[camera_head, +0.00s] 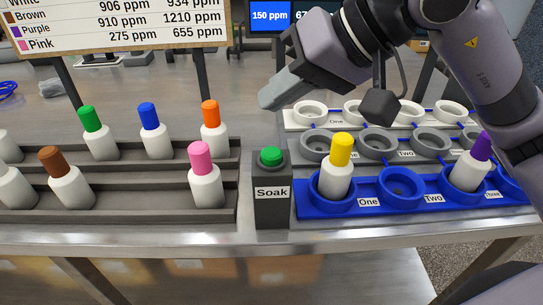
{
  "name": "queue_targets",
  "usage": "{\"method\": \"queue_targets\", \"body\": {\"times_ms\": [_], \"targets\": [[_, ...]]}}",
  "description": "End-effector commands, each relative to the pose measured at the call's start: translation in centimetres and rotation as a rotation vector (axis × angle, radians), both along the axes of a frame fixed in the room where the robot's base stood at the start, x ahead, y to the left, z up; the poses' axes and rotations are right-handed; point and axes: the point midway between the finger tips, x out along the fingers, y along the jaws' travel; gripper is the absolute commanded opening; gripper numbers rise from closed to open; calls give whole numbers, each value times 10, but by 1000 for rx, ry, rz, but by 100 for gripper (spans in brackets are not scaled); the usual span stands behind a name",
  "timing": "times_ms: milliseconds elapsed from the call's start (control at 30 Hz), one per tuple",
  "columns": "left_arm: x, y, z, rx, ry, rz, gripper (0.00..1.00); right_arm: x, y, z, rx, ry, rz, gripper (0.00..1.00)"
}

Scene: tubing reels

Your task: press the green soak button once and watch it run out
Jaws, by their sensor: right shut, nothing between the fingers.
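The green soak button (271,156) sits on top of a dark grey box (272,209) labelled "Soak", at the front of the steel table between the bottle rack and the blue tray. My right gripper (270,98) is above and slightly behind the button, apart from it. Its fingers are shut with nothing between them, and its arm comes in from the upper right. My left gripper is not in view.
A grey stepped rack (220,182) at left holds several white bottles with coloured caps. At right, the blue tray (320,210) holds a yellow-capped bottle (337,177) and a purple-capped one (468,172); grey and white cup rows stand behind. A readings board (120,22) and screen (270,17) stand behind.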

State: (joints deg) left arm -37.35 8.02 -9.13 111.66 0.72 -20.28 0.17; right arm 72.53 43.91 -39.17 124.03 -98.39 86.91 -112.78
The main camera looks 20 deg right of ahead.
Motion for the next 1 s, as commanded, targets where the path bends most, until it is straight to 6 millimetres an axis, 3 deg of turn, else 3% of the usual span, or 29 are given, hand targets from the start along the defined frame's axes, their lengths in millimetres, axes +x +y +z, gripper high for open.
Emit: {"method": "queue_targets", "body": {"times_ms": [100,333,1000], "targets": [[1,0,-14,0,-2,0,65,0,0,-23,0,1,0,0],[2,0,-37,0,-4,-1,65,0,0,-48,0,-2,-1,0],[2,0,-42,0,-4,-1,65,0,0,-52,0,-1,-1,0]]}}
